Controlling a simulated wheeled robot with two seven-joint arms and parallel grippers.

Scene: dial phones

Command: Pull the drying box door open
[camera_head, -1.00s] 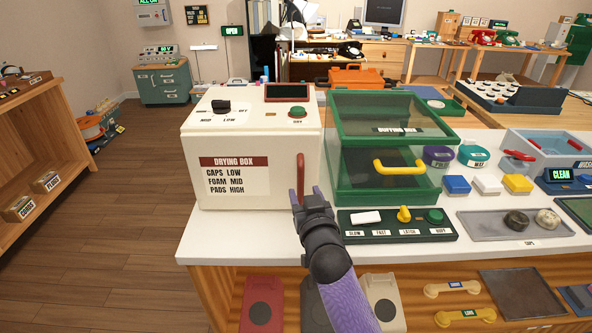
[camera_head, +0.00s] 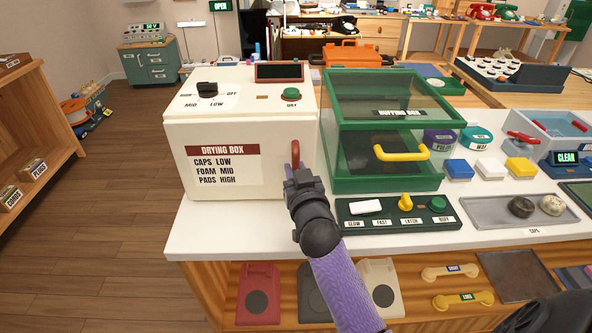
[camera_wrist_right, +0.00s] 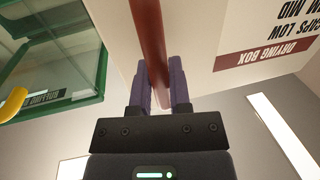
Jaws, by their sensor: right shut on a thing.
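The drying box (camera_head: 236,108) is a cream box at the left end of the white counter. Its front door (camera_head: 222,185) carries a red-and-white label and faces me. I cannot tell whether a narrow gap shows at the door's edge. The upright red handle (camera_head: 295,150) is at the right side of the door. My right gripper (camera_head: 292,170) is shut on this handle, its lower part hidden by the fingers. In the right wrist view the purple fingers (camera_wrist_right: 161,85) close on both sides of the red bar (camera_wrist_right: 149,35). My left gripper is out of view.
A green glass-sided buffing box (camera_head: 385,110) with a yellow handle stands close on the right. A dark control panel (camera_head: 383,222) lies in front of it. The counter edge (camera_head: 215,255) is below, over a shelf with phone parts.

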